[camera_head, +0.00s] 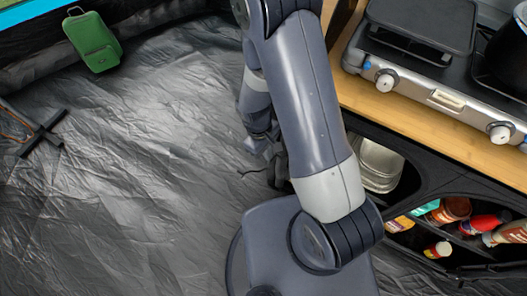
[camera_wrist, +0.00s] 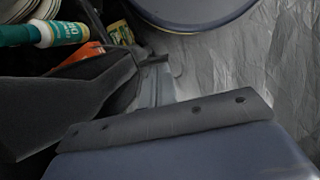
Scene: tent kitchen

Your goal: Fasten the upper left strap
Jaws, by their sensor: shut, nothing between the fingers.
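I cannot make out the upper left strap in either view. The black fabric storage unit (camera_head: 433,172) under the counter stands to the right of my arm in the head view, with open shelf spaces. My gripper (camera_head: 268,150) is low beside it, mostly hidden behind my arm. In the wrist view, my gripper (camera_wrist: 154,82) shows as pale narrow fingertips, shut and empty, close to stored goods. A dark grey panel-like shape (camera_wrist: 65,105) fills the left of that view; I cannot tell whether it is fabric.
A wooden counter (camera_head: 420,118) carries a stove (camera_head: 440,92). Metal containers (camera_head: 378,165) and several bottles (camera_head: 455,212) sit in the shelves. A teal bottle (camera_wrist: 38,34) juts in at left in the wrist view. The grey floor (camera_head: 130,170) at left is largely clear.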

